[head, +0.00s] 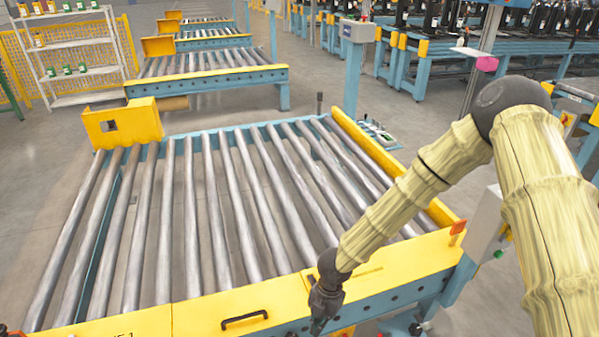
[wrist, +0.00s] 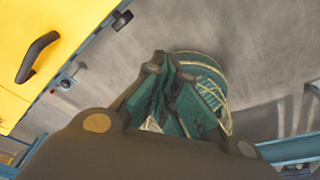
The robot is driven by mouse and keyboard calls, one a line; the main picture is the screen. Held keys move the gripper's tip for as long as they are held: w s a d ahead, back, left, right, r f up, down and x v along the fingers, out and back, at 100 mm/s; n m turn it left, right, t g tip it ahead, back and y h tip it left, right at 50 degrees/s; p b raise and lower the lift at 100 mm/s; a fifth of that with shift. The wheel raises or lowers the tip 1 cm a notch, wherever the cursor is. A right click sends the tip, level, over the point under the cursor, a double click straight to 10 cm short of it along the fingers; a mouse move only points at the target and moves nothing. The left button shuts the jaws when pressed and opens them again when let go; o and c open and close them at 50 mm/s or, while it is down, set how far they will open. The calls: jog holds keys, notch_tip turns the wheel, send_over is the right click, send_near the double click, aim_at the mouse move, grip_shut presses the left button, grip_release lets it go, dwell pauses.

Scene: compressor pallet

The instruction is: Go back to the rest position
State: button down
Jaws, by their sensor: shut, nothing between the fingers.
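My gripper (head: 322,322) is at the lower middle of the head view, pointing down at the front yellow edge of the roller conveyor (head: 262,322). Its tips are near the bottom of the picture and partly hard to make out. In the wrist view my gripper (wrist: 170,66) has its dark green fingers together, with nothing held between them. Grey floor shows beyond them. I cannot tell whether the gripper touches the conveyor's front edge.
A black handle (head: 244,319) sticks up from the conveyor's front edge, left of my gripper; it also shows in the wrist view (wrist: 37,57). The rollers are empty. A grey control box (head: 487,226) stands at the right. A white shelf (head: 82,52) is far left.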

jog(key=s+d+f+n+t+h+p, duration=0.1)
jog(key=s+d+f+n+h, duration=0.15)
jog(key=s+d+n, duration=0.65)
jog(key=s+d+f+n+h, duration=0.1)
jog(key=s+d+f+n, duration=0.25)
jog(key=n, duration=0.85)
jog(key=s+d+n+y, duration=0.1)
jog(key=s+d+n, duration=0.1)
jog(key=s+n, duration=0.4)
jog(key=s+d+n+y+p, duration=0.1)
jog(key=s+n, duration=0.5)
jog(key=n, duration=0.9)
jog(key=shift+d+r+t, duration=0.15)
jog(key=shift+d+t, duration=0.25)
jog(key=shift+d, duration=0.5)
